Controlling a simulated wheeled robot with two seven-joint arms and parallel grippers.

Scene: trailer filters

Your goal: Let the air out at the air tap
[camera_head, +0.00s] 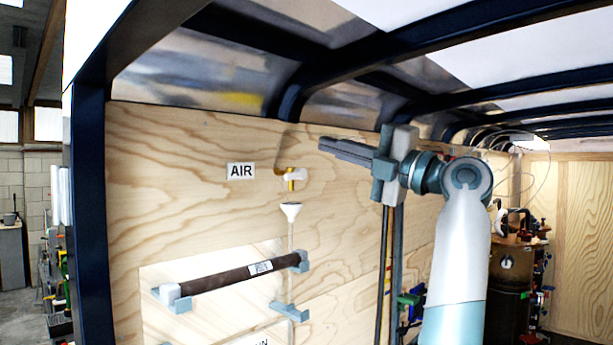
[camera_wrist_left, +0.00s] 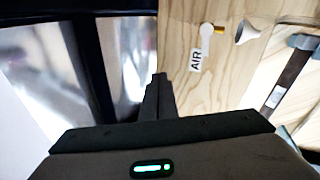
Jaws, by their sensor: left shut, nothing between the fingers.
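The air tap (camera_head: 293,175), white with brass parts, is on the plywood wall just right of the AIR label (camera_head: 241,171). It also shows near the top of the left wrist view (camera_wrist_left: 208,28), with the AIR label (camera_wrist_left: 196,61) close by. My left gripper (camera_head: 322,146) is up and to the right of the tap in the head view, its fingers pointing left. The fingers are shut and empty, and look apart from the tap. In the left wrist view the shut fingers (camera_wrist_left: 158,78) point up the picture. My right gripper is in neither view.
A white funnel (camera_head: 290,209) with a thin tube is below the tap. A dark labelled cylinder (camera_head: 235,276) sits in grey brackets lower on the wall. Dark roof ribs (camera_head: 345,62) pass overhead.

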